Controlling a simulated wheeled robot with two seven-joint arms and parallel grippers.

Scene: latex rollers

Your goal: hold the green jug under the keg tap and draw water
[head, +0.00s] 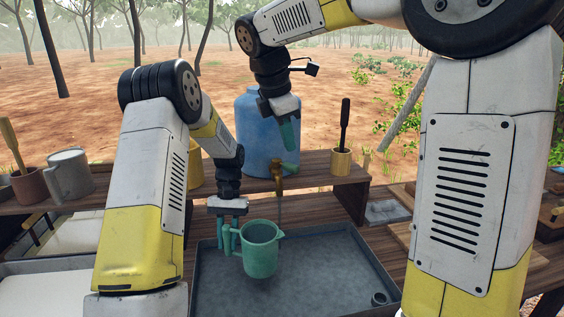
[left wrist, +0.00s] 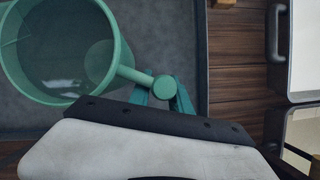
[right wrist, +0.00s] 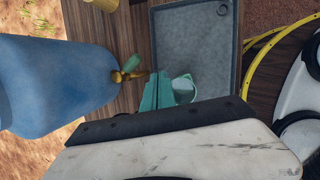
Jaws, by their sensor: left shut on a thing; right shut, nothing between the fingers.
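The green jug (head: 260,256) is upright, mouth up, above the grey tray. My left gripper (head: 229,238) is shut on its handle (left wrist: 138,76), at the jug's left side. The jug's open mouth (left wrist: 62,45) shows in the left wrist view; I cannot tell how much water is inside. The blue keg (head: 259,112) stands on the shelf behind, with a brass tap (head: 277,177) and a green tap lever (right wrist: 131,63). A thin line hangs below the spout towards the jug's rim; it may be water. My right gripper (head: 290,134) is shut and empty, in front of the keg above the tap.
The grey tray (head: 340,270) lies below the jug, mostly bare. On the shelf, a wooden cup (head: 341,161) with a dark-handled tool stands right of the keg. A grey mug (head: 69,174) and a brown pot (head: 30,187) stand at the left. My arms flank the workspace.

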